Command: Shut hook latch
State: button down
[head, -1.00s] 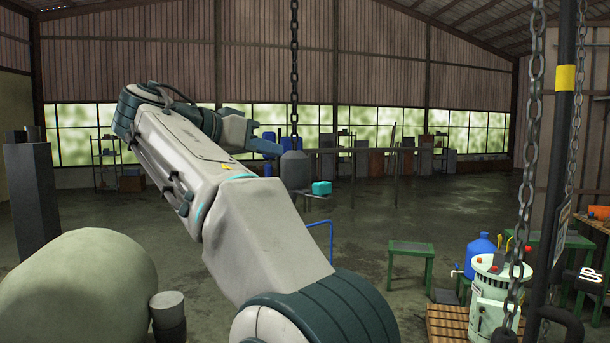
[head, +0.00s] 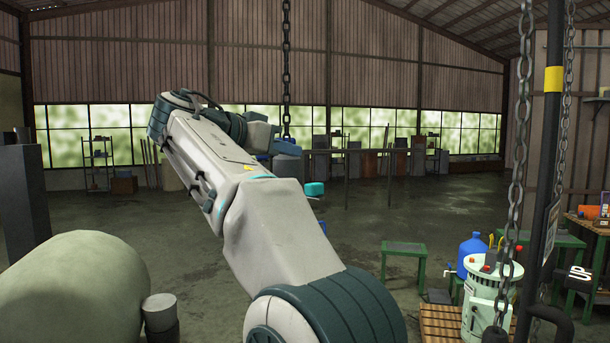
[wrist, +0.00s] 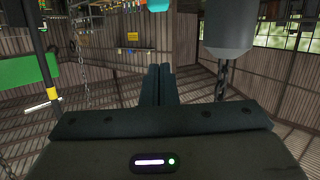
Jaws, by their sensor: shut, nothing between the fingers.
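My gripper (head: 284,148) is at the end of my raised arm, left of the middle in the head view. In the wrist view its two dark fingers (wrist: 158,85) are together with nothing between them. I cannot make out a hook or latch in either view.
A green stool (head: 404,250) stands right of my arm. A pale green canister (head: 490,292) on a wooden pallet and a blue jug (head: 472,254) are at the right. A black post (head: 553,150) and another chain (head: 518,130) hang nearby. A large pale tank (head: 75,295) is at lower left.

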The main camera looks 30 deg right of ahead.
send_over(309, 189)
jog(key=f, duration=0.5)
jog(key=shift+w+a, duration=0.1)
jog(key=shift+a, duration=0.2)
jog(key=shift+f+b, duration=0.3)
jog(key=shift+b, duration=0.4)
